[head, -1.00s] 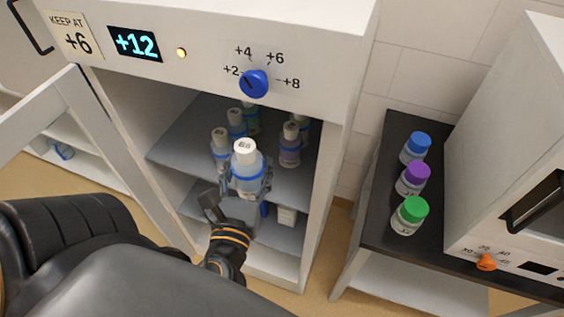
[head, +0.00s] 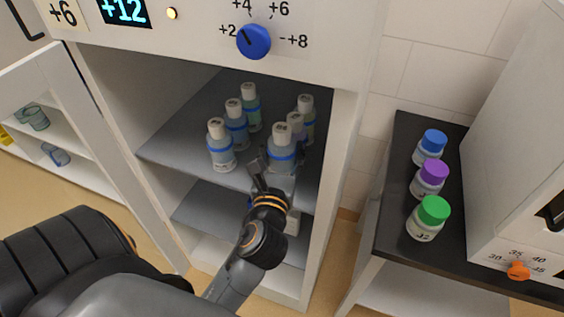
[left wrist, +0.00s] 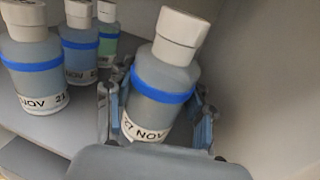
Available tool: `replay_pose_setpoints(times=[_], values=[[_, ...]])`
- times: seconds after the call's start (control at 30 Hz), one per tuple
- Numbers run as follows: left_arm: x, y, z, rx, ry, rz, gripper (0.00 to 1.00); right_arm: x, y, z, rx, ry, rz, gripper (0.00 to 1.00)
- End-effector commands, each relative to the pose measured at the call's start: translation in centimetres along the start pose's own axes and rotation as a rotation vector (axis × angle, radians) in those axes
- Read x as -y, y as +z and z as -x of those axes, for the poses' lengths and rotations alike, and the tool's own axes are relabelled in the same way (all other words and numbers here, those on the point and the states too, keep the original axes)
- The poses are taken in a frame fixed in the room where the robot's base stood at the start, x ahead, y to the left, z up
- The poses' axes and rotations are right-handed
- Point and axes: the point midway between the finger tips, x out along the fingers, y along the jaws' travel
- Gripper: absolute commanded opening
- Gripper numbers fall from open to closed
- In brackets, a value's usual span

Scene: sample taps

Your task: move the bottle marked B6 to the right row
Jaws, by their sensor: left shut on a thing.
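A white-capped bottle with a blue band (head: 281,157) is in the grip of my left gripper (head: 274,172), at the front of the right row inside the open cabinet. Its cap marking is too small to read now. In the left wrist view the same bottle (left wrist: 163,78) sits between both fingers, tilted in the picture, with "NOV" on its label. I cannot tell whether its base touches the upper shelf (head: 185,133). Two right-row bottles, a nearer one (head: 296,126) and a farther one (head: 306,108), stand behind it. My right gripper is not in view.
The left row holds a front bottle (head: 221,150), a middle one (head: 236,128) and a back one (head: 250,110). The cabinet's right wall is close to the held bottle. A black side table (head: 390,225) carries blue-, purple- and green-capped jars. The blue dial (head: 253,41) is above the opening.

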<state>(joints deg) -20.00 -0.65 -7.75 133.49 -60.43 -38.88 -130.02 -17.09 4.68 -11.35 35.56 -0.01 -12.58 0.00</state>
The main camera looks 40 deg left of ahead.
Motion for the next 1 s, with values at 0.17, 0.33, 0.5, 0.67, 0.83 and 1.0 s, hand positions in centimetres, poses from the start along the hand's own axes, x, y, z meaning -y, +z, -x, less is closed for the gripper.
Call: replay_pose_setpoints(times=[0.17, 0.33, 0.5, 0.67, 0.83, 1.0], values=[[0.0, -3.0, 0.1, -0.001, 0.001, 0.000, 0.13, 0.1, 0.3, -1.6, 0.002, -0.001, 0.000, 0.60], [0.0, -2.9, 0.1, 0.002, -0.001, 0.001, 0.13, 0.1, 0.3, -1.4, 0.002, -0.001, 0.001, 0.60], [0.0, -3.1, 0.1, 0.001, -0.001, 0.000, 0.13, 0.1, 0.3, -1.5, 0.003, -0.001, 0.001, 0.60], [0.0, -3.3, 0.1, -0.001, 0.000, 0.000, 0.76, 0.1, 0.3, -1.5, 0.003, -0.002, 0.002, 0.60], [0.0, -3.3, 0.1, -0.001, 0.000, 0.000, 0.76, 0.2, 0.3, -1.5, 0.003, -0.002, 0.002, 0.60], [0.0, -3.1, 0.1, 0.000, 0.000, 0.000, 0.76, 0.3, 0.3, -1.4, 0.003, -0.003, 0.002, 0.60]])
